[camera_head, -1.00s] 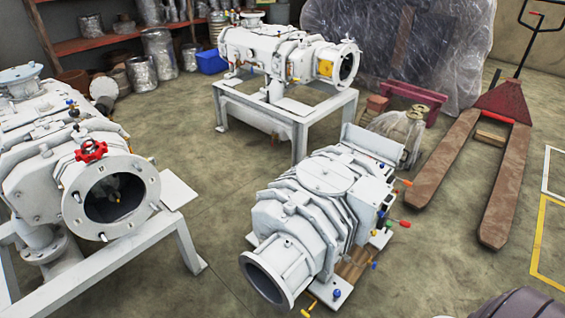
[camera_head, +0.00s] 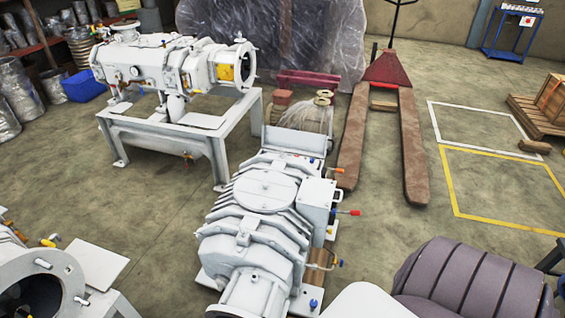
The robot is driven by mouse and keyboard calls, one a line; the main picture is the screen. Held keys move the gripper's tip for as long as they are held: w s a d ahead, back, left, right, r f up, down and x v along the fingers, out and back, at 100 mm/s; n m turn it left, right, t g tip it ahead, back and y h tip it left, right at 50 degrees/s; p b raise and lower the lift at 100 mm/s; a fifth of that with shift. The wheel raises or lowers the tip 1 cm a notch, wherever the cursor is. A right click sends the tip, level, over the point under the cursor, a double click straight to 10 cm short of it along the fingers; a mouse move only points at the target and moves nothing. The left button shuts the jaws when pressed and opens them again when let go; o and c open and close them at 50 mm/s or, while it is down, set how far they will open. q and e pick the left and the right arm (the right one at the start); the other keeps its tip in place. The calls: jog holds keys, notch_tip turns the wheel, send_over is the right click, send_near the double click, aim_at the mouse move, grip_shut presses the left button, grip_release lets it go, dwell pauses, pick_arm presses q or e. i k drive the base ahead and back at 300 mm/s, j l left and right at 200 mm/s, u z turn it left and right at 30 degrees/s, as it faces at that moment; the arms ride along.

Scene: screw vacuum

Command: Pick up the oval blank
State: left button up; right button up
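No loose oval blank can be made out for certain. A flat white oval cover (camera_head: 265,190) lies on top of the white vacuum pump (camera_head: 250,240) in the middle of the camera_head view. I cannot tell whether this cover is the blank. The pump stands low on the floor, and its front flange is cut off by the bottom edge. Neither of my grippers is in view.
Another white pump (camera_head: 165,65) stands on a white frame at the back left. A pallet jack (camera_head: 410,150) is right of the middle pump. A ribbed purple-grey body (camera_head: 470,280) fills the bottom right. Floor (camera_head: 400,235) lies clear between them.

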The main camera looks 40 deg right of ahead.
aim_at(277, 190)
jog(key=i+j+z, duration=0.1)
jog(key=z, duration=0.3)
jog(key=i+j+z, duration=0.1)
jog(key=z, duration=0.3)
jog(key=i+j+z, duration=0.1)
jog(key=z, duration=0.3)
jog(key=j+z, duration=0.3)
jog(key=z, duration=0.15)
